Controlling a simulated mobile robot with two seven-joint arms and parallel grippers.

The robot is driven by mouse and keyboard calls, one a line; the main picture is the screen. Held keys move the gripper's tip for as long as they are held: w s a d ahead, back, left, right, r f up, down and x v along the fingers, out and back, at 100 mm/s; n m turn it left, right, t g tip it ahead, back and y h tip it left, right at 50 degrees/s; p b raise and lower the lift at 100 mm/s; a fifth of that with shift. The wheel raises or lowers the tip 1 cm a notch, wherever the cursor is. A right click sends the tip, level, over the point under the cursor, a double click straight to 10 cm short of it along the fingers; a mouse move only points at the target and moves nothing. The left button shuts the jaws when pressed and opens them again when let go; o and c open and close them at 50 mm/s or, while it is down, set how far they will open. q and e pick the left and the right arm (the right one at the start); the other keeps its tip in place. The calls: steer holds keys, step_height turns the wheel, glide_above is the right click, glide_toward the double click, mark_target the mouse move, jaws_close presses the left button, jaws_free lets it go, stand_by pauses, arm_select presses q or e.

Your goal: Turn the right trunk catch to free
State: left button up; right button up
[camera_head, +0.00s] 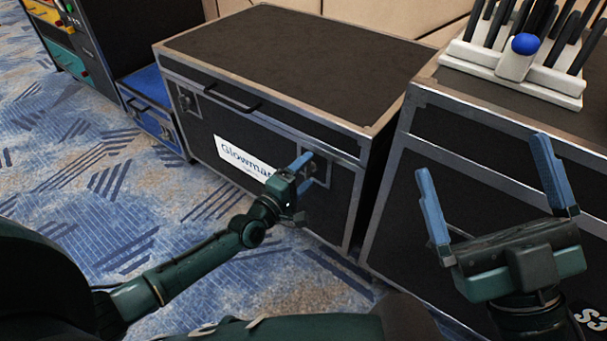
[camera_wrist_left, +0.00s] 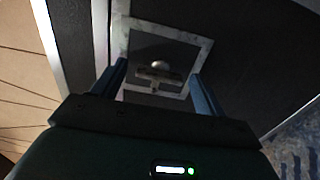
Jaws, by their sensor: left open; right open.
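The black trunk (camera_head: 290,60) with metal edges stands at the centre of the head view, a "Glowmar…" label on its front. Its right catch (camera_head: 320,168) is at the right of the front, partly hidden behind my left gripper (camera_head: 304,172). In the left wrist view, the catch (camera_wrist_left: 160,68) is a small metal piece inside a pale square frame, seen between the open fingers of my left gripper (camera_wrist_left: 158,76). I cannot tell whether they touch it. The left catch (camera_head: 187,101) is at the front's left. My right gripper (camera_head: 481,157) is open and empty, at the right.
A second black case (camera_head: 480,155) stands to the right, with a white rack (camera_head: 500,66) of dark rods and a blue knob on top. A blue-topped case (camera_head: 148,86) and a dark cabinet with coloured drawers (camera_head: 62,42) stand left. The patterned carpet (camera_head: 90,200) in front is clear.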

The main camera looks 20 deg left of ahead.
arm_select(q)
steer(key=shift+s, duration=0.1)
steer(key=p+v, duration=0.4)
steer(key=v, duration=0.9)
arm_select(e)
steer(key=f+m+h, duration=0.1)
steer(key=f+m+g+h, duration=0.1)
steer(key=f+m+h, duration=0.2)
steer(key=f, duration=0.1)
steer(key=shift+s+a+f+m+g, duration=0.1)
steer(key=shift+s+a+m+g, duration=0.2)
steer(key=shift+s+m, duration=0.1)
arm_select(q)
steer(key=shift+r, duration=0.15)
arm_select(e)
steer(key=shift+w, duration=0.1)
